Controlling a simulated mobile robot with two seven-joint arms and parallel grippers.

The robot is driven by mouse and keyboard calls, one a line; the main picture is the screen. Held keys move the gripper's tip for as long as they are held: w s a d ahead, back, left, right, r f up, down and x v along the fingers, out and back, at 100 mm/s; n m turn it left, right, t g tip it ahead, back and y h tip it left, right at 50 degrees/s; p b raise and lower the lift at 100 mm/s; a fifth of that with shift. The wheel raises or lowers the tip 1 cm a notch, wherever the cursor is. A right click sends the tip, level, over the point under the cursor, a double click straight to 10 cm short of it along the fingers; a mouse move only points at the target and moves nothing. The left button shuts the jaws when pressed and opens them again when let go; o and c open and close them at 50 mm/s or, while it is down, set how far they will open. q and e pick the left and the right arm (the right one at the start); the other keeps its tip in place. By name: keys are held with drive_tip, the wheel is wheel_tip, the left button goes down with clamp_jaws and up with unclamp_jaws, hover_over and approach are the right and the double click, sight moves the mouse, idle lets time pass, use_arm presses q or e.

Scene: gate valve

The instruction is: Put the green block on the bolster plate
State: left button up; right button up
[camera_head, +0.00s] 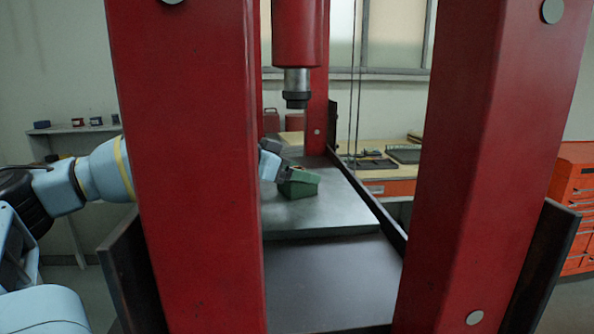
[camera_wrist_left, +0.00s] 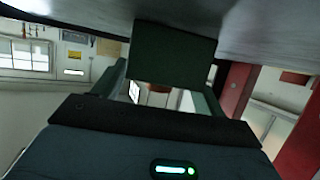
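The green block (camera_head: 299,183) rests on the grey bolster plate (camera_head: 318,218) inside the red press, below the ram. In the left wrist view the block (camera_wrist_left: 172,55) shows as a dark green shape against the plate's underside-up surface (camera_wrist_left: 260,28). My left gripper (camera_head: 282,171) reaches in behind the left red column and is at the block's left end. In the left wrist view its fingers are apart, with the block at or between their tips. I cannot tell whether they press on it. The column hides much of my left arm. My right gripper is not in view.
The left red column (camera_head: 195,170) and right red column (camera_head: 485,170) stand close in front. The ram (camera_head: 297,88) hangs above the plate. A dark side rail (camera_head: 375,205) runs along the plate's right. A workbench (camera_head: 385,175) and an orange cabinet (camera_head: 575,210) stand beyond.

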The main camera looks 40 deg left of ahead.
use_arm(q)
drive_tip(key=shift+o, duration=0.9)
drive_tip(key=shift+f, duration=0.2)
